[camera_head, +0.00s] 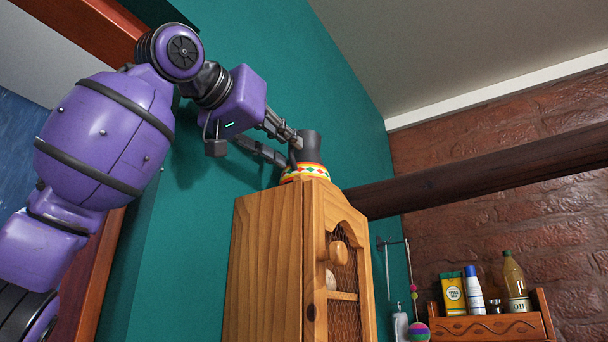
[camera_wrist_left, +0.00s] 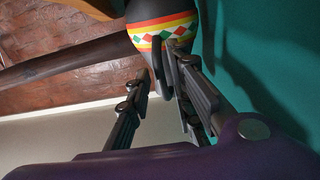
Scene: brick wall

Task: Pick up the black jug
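The black jug (camera_head: 310,147) stands upright on top of a wooden cabinet. A white, red, yellow and green patterned band (camera_head: 306,170) runs round its lower body. In the left wrist view the jug (camera_wrist_left: 157,10) shows upside down at the top, with its dark handle (camera_wrist_left: 160,72) toward me. My left gripper (camera_head: 291,149) is at the jug's left, handle side. In the left wrist view its fingers (camera_wrist_left: 156,72) are apart, with the handle between them. Whether either finger touches the handle is hard to tell. My right gripper is not in view.
The wooden cabinet (camera_head: 262,265) has a mesh door and a round knob. A dark beam (camera_head: 480,170) runs behind it to the right. The teal wall (camera_head: 225,175) is close behind my left arm.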

